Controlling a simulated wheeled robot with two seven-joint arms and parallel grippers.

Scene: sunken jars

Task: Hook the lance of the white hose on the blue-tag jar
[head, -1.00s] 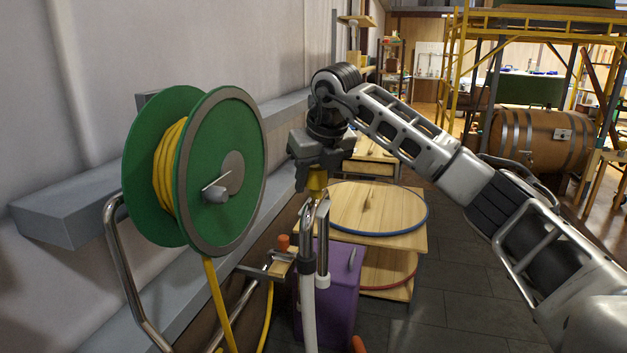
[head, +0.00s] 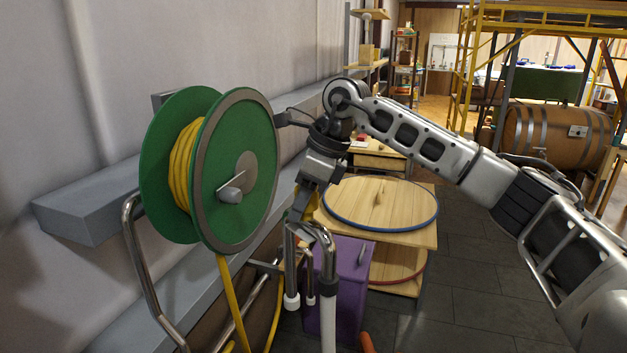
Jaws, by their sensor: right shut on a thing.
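The lance (head: 327,262) is a bent chrome tube with a hooked top, a yellow grip piece and white tips on its shorter legs. The white hose (head: 328,328) hangs from its dark collar. My right gripper (head: 303,203) is shut on the lance at the yellow piece and holds it in the air, tilted, in front of a purple box. A round wooden lid with a blue rim (head: 381,203) lies on a wooden stand behind it, to the right. I cannot make out a jar with a blue tag. My left gripper is out of view.
A green reel (head: 245,205) with yellow hose stands close on the left, beside a chrome rail (head: 137,270). The purple box (head: 352,285) is just behind the lance. A red-rimmed lid (head: 400,270) lies on the lower shelf. Floor is open at right.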

